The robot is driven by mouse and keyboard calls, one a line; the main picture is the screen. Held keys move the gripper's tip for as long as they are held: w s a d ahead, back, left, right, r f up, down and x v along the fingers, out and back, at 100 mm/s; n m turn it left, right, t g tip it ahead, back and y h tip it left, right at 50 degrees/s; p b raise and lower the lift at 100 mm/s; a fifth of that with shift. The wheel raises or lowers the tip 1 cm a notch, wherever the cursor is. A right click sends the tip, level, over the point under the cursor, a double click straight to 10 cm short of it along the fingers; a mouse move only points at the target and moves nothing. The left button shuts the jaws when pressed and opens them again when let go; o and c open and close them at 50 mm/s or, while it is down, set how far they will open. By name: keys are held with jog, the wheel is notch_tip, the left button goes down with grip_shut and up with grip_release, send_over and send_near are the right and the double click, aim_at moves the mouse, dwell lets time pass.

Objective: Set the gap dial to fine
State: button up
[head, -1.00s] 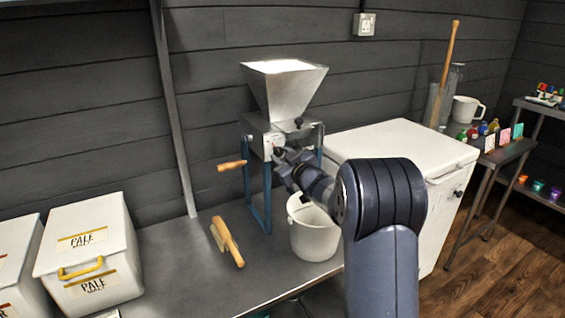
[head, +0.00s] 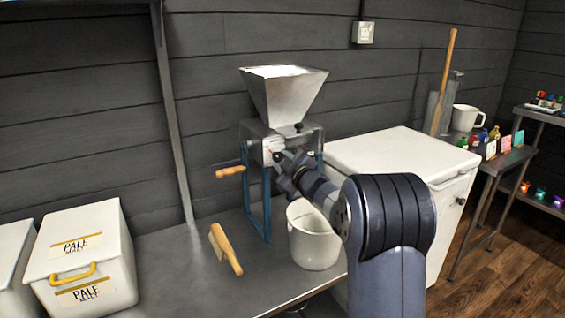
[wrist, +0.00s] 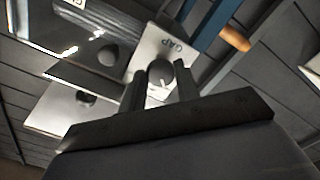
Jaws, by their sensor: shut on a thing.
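The mill is a steel hopper (head: 283,95) over a grey box (head: 254,130) on blue legs (head: 266,205). The gap dial (wrist: 160,82) is a dark round knob with a light pointer line, on a pale plate with the label GAP (wrist: 175,47), upside down in the wrist view. My gripper (head: 280,160) is at the mill's front. In the wrist view its two fingers (wrist: 161,78) are shut on the knob, one on each side. In the head view the gripper hides the dial. Other marks around the dial cannot be read.
The crank handle (head: 230,172) sticks out left of the mill. A white bucket (head: 314,245) stands under the mill, close below my arm. A brush (head: 226,250) lies on the bench. A pale malt bin (head: 80,255) is at left, a white chest (head: 400,150) at right.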

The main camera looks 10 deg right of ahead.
jog(key=o, duration=0.9)
jog(key=shift+o, duration=0.2)
jog(key=v, duration=1.1)
jog(key=shift+p, duration=0.3)
jog(key=shift+w, duration=0.1)
jog(key=x, duration=1.1)
jog(key=shift+b, duration=0.3)
jog(key=shift+s, duration=0.2)
